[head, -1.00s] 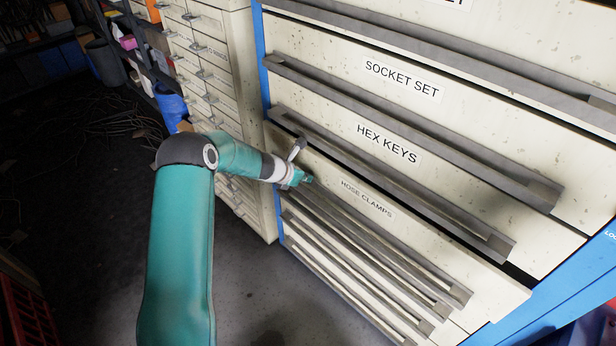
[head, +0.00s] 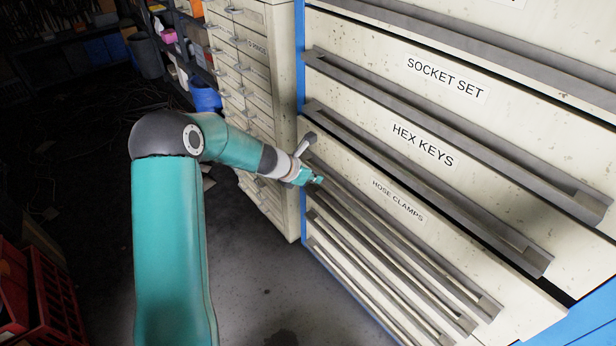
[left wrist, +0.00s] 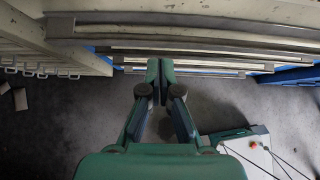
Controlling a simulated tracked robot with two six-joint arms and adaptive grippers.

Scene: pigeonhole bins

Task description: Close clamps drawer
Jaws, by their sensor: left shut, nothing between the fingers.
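The hose clamps drawer (head: 350,190) is a cream front with a label and a long grey handle bar, below the hex keys drawer (head: 490,170) in the cabinet. A dark gap shows above its right end, so it appears to stand out slightly. My left gripper (head: 319,180) is at the left part of this drawer's front, by the handle bar. I cannot tell whether it touches. In the left wrist view its fingers (left wrist: 159,70) are together and empty, with the handle bars beyond the tips. My right gripper is not in view.
More drawers with grey handle bars lie above and below. A cream small-drawer cabinet (head: 240,75) stands close on the left, with shelves and a blue bin (head: 205,95) behind. A red crate (head: 50,300) sits at the lower left. The floor between is mostly open.

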